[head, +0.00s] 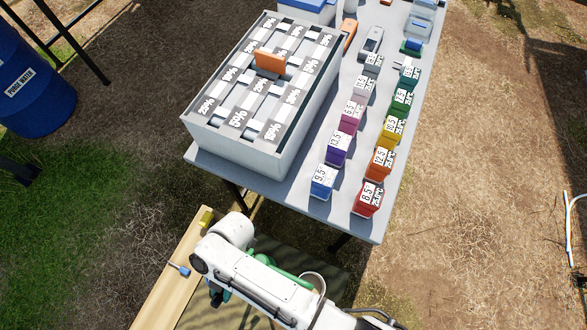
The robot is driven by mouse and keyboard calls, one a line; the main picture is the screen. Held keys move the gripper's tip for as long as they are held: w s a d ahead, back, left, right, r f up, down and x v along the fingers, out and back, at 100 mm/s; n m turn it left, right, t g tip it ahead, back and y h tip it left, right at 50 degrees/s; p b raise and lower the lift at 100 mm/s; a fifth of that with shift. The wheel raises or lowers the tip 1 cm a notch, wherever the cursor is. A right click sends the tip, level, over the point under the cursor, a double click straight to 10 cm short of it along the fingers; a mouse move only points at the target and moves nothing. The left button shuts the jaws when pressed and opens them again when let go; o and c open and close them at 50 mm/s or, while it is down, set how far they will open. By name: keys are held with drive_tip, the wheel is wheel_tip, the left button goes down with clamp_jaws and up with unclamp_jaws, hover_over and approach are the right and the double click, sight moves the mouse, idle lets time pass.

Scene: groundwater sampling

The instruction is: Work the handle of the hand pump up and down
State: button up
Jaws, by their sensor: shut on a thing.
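My white arm reaches in from the bottom edge and bends at a rounded joint. It covers the place below it, and I cannot make out my gripper's fingers behind it.
A grey table (378,214) holds a pale compartment box (215,143) and two rows of coloured labelled blocks. A wooden plank (160,290) lies left of my arm. A blue drum (32,85) stands far left; bare ground lies right.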

drive_tip(key=shift+s+r, duration=0.1)
drive_tip(key=s+f+t+h+b, duration=0.1)
drive_tip(key=f+t, duration=0.1)
drive_tip(key=s+a+f+t+h+b, duration=0.1)
drive_tip(key=f, duration=0.2)
drive_tip(key=s+a+f+t+b, duration=0.1)
drive_tip(key=f+t+b, duration=0.1)
drive_tip(key=f, duration=0.1)
drive_tip(key=shift+s+t+h, duration=0.25)
drive_tip(key=shift+t+h, duration=0.05)
drive_tip(key=shift+h, duration=0.1)
drive_tip(key=shift+s+a+f+t+b, duration=0.1)
drive_tip(key=shift+s+f+t+b, duration=0.1)
drive_tip(key=shift+f+t+b, duration=0.2)
drive_tip(key=o, duration=1)
drive_tip(key=shift+s, duration=0.1)
drive_tip(key=shift+r, duration=0.15)
